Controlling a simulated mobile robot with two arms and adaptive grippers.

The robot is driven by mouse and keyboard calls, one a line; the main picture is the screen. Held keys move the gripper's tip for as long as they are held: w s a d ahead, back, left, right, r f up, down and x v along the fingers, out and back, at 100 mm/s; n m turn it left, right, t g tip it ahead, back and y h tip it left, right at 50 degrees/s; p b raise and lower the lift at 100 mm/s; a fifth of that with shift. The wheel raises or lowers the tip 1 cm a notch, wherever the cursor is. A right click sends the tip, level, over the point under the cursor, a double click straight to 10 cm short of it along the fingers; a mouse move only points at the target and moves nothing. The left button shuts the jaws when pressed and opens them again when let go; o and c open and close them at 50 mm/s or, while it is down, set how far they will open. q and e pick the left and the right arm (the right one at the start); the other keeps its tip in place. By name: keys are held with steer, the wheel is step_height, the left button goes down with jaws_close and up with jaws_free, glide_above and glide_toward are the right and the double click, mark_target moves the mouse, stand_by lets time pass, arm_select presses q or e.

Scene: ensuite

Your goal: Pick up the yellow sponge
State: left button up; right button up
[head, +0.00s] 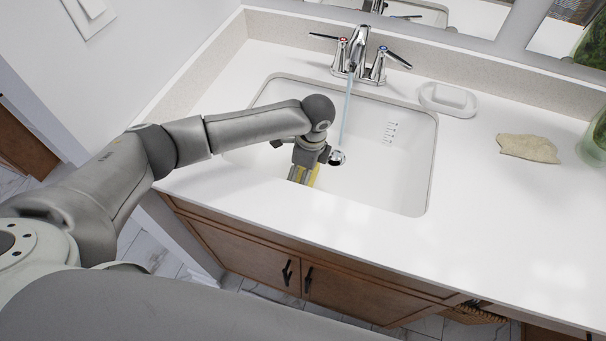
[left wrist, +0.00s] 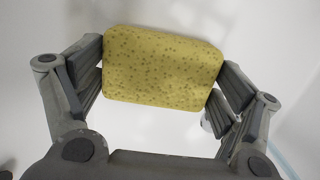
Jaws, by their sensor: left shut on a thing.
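The yellow sponge (left wrist: 162,68) is speckled and roughly rectangular. In the left wrist view it sits between the two finger pads of my left gripper (left wrist: 162,82), with a pad against each end. In the head view my left gripper (head: 304,175) points down inside the white sink basin (head: 405,165). Only a small yellow part of the sponge (head: 314,175) shows there, the rest hidden by the gripper. I cannot tell whether the sponge touches the basin floor. My right gripper is not in view.
Water runs from the chrome faucet (head: 355,55) into the basin beside the drain (head: 337,158). A white soap dish (head: 447,99) and a beige cloth-like piece (head: 529,148) lie on the counter (head: 500,220) at right. The front counter is clear.

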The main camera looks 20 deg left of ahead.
arm_select(q)
steer(key=shift+r, duration=0.1)
step_height(320, 180, up, 10)
steer(key=shift+f, duration=0.1)
stand_by(0.3)
